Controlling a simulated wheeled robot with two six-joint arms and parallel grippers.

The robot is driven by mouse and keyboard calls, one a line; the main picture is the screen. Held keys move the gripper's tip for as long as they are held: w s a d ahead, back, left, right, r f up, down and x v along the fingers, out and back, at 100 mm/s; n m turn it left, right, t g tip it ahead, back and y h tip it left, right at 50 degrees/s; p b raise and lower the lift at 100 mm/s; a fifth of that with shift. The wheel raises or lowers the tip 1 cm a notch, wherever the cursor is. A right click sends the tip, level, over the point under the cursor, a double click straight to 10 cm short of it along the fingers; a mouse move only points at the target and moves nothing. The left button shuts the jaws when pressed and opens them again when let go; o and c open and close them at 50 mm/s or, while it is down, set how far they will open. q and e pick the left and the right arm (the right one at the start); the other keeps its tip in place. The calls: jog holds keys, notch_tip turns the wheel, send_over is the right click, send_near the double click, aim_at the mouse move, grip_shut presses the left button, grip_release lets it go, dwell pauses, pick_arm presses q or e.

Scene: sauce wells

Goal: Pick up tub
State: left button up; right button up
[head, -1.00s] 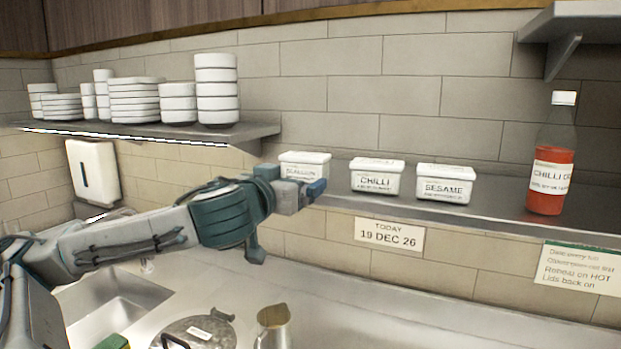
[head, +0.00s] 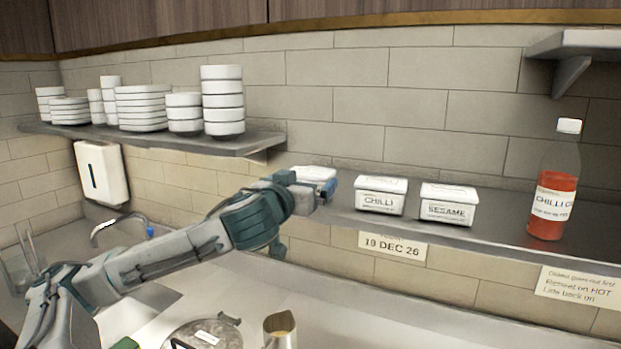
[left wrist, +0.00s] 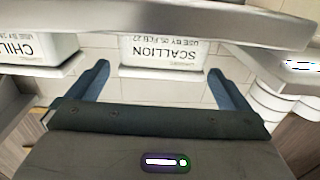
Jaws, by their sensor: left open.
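The scallion tub (head: 313,172) is white and lidded and stands at the left of the wall shelf. My left gripper (head: 318,190) is in front of it and hides most of its front. In the left wrist view, which is upside down, the label on the scallion tub (left wrist: 162,50) faces me. The open jaws of my left gripper (left wrist: 158,72) point at the tub, one finger towards each side. I cannot tell whether they touch it. The chilli tub (head: 381,196) and the sesame tub (head: 448,204) stand to the right on the shelf.
A bottle of red chilli sauce (head: 553,185) stands at the shelf's right. Stacked white dishes (head: 223,100) sit on the upper left shelf. A lidded pot (head: 205,335) and a metal jug (head: 279,330) stand on the counter below.

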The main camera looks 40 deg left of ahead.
aim_at(305, 179)
pick_arm(q)
jog(key=shift+p+x, duration=1.55)
jog(key=shift+p, duration=0.45)
jog(key=shift+p+x, duration=0.5)
jog(key=shift+x, duration=0.5)
jog(key=shift+a+f, duration=0.1)
jog(key=shift+f, duration=0.15)
jog(key=shift+c, duration=0.2)
jog(key=c, duration=0.9)
jog(key=shift+o, duration=0.2)
jog(key=shift+r, duration=0.15)
